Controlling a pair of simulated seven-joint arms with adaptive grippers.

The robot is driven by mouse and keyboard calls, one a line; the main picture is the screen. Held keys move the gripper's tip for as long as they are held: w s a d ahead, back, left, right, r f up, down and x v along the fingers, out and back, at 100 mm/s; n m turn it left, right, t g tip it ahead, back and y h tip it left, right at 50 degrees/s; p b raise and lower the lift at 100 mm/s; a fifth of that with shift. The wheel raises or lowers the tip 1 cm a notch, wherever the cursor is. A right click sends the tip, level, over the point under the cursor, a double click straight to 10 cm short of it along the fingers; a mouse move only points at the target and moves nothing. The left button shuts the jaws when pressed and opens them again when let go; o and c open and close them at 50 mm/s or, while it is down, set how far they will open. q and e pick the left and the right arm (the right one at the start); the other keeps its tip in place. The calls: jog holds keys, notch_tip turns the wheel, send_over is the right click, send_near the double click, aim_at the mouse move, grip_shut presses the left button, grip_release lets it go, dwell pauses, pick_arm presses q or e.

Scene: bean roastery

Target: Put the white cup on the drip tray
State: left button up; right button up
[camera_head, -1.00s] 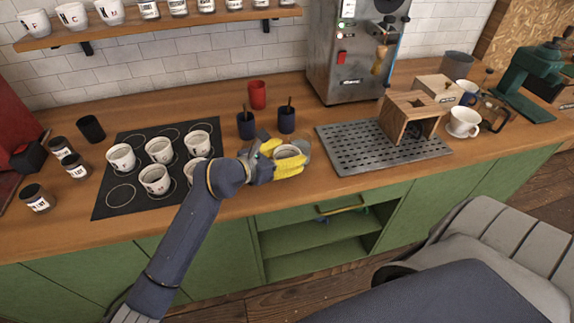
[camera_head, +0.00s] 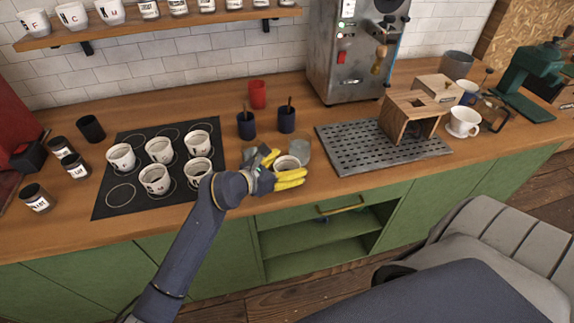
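My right gripper is out of view.
Dark blue cups (camera_head: 246,125) and a red cup (camera_head: 257,95) stand behind. Another white cup (camera_head: 464,120) sits right on a saucer. The tray's left part is clear.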

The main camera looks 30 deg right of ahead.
pick_arm(q)
jog(key=shift+r, duration=0.2)
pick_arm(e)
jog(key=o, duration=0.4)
pick_arm(q)
jog(key=v, duration=1.2)
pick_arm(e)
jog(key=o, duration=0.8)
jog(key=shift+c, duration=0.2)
pick_arm(q)
jog(key=shift+f, duration=0.1)
